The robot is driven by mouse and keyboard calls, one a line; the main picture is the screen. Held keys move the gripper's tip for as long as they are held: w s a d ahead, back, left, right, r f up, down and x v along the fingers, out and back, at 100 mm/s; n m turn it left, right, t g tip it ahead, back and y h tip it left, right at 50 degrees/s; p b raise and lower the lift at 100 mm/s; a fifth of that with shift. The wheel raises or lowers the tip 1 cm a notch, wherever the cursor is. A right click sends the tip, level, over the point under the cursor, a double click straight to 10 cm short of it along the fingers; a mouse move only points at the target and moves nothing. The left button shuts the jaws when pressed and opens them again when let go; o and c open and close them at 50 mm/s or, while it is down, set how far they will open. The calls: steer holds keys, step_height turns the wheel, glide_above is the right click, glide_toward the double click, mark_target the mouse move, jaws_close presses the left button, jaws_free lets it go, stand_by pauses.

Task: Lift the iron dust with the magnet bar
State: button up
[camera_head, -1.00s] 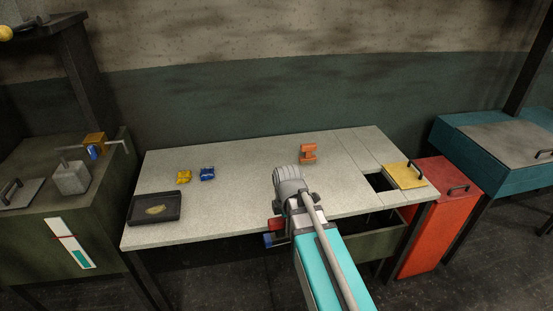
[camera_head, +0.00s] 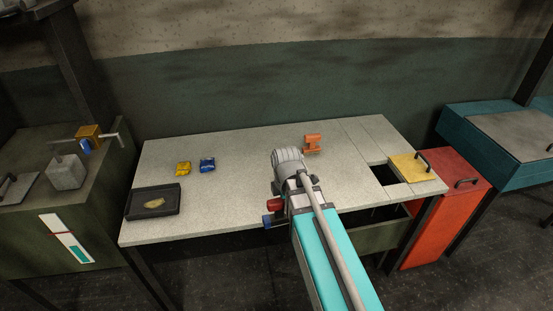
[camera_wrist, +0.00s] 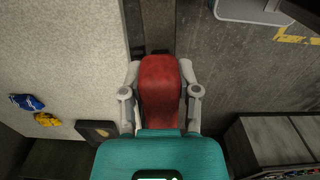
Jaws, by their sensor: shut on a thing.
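My gripper (camera_wrist: 161,75) is shut on a red block, the red end of the magnet bar (camera_wrist: 160,92), in the wrist view. In the head view the bar's red part (camera_head: 274,205) and blue part (camera_head: 269,221) stick out left of my arm at the table's front edge; the rest is hidden. A shallow black tray (camera_head: 131,206) stands at the table's left front. A small tan heap (camera_head: 154,203) lies in it; I cannot tell iron dust apart in it. The tray (camera_wrist: 83,129) shows partly in the wrist view, apart from the bar.
Yellow (camera_head: 183,168) and blue (camera_head: 207,165) castings stand behind the tray. An orange casting (camera_head: 312,143) stands beyond my arm. At right are a square opening, a yellow lid (camera_head: 408,166) and a red bin (camera_head: 440,220). The table's middle left is clear.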

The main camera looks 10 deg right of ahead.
steer(key=w+m, duration=0.1)
steer(key=w, duration=2.2)
steer(key=shift+d+f+b, duration=0.3)
steer(key=shift+d+f, duration=0.05)
steer(key=shift+d, duration=0.05)
steer(key=shift+f, duration=0.1)
